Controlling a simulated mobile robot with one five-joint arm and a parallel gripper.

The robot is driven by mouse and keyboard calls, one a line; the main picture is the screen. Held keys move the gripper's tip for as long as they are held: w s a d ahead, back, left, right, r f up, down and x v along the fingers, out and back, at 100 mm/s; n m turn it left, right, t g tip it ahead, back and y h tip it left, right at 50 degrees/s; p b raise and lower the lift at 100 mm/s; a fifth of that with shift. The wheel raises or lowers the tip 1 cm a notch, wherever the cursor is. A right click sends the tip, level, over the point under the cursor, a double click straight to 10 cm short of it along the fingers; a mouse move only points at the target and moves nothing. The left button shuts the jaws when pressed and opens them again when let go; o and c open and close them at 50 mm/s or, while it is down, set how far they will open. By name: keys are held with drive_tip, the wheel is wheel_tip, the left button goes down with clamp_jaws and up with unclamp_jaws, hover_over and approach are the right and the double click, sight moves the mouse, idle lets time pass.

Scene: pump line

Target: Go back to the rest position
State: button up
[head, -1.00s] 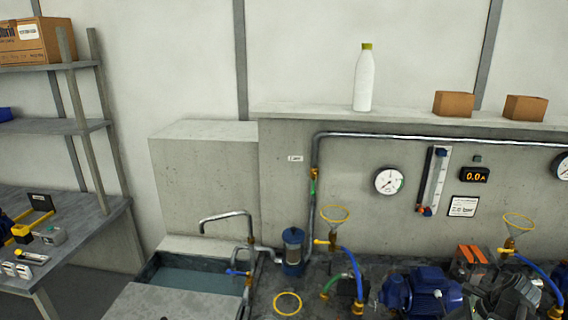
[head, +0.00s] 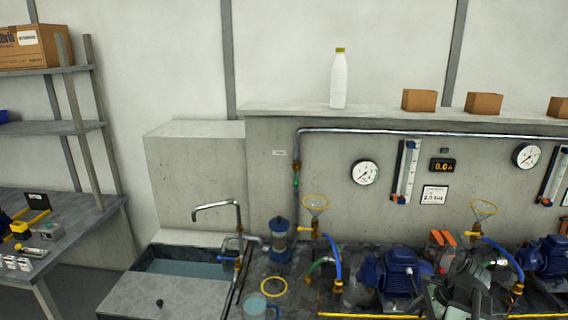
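A dark grey jointed shape (head: 468,280), which looks like my arm with my gripper, stands at the lower right in front of the pump bench. It overlaps the area beside a blue pump motor (head: 394,272). Its fingertips cannot be made out, so I cannot tell whether it is open or shut, or whether it holds anything.
A sink basin (head: 188,267) with a curved tap is at lower left. Funnels (head: 316,204) and hoses rise around the pumps. A white bottle (head: 339,80) stands on the ledge. A cluttered side table (head: 75,232) is at left.

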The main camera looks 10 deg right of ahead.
drive_tip(key=w+a+n+g, duration=0.1)
drive_tip(key=w+a+n, duration=0.1)
drive_tip(key=w+a, duration=0.35)
drive_tip(key=w+a+n, duration=0.1)
drive_tip(key=w+a, duration=0.1)
drive_tip(key=a, duration=0.7)
drive_tip(key=a+f+n+g+h, duration=0.2)
drive_tip(key=a+n+h, duration=0.1)
drive_tip(key=a+n, duration=1.5)
drive_tip(key=a, duration=0.2)
drive_tip(key=shift+w+a+f+n+g+h, duration=0.15)
drive_tip(key=shift+w+a+n+g+h, duration=0.15)
drive_tip(key=shift+a, duration=0.1)
